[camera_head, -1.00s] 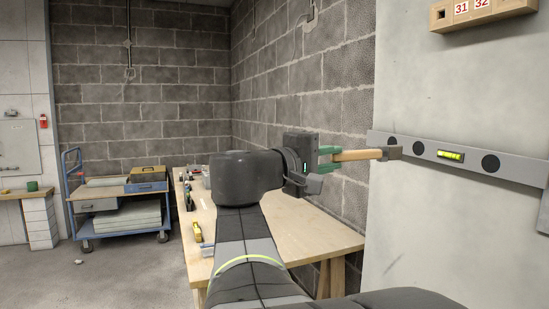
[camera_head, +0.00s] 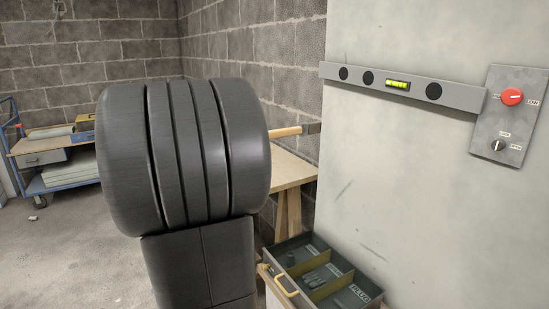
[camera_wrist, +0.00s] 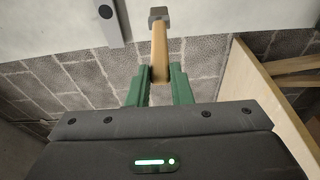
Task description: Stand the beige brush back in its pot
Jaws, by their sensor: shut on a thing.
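The beige brush (camera_wrist: 159,50) has a light wooden handle and a grey block at its far end. In the wrist view my gripper (camera_wrist: 160,82) is shut on the handle between its green fingers, and the grey block points away from me. In the head view only part of the brush (camera_head: 285,132) shows past my dark arm, held roughly level in the air above the workbench. My gripper is hidden behind the arm there. I see no pot in either view.
A spirit level (camera_head: 460,95) is on the pale wall, beside a panel (camera_head: 508,125) with a red knob. A divided tray (camera_head: 325,283) stands low in front. The wooden workbench (camera_head: 292,172) is behind my arm. A blue trolley (camera_head: 62,178) stands at left.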

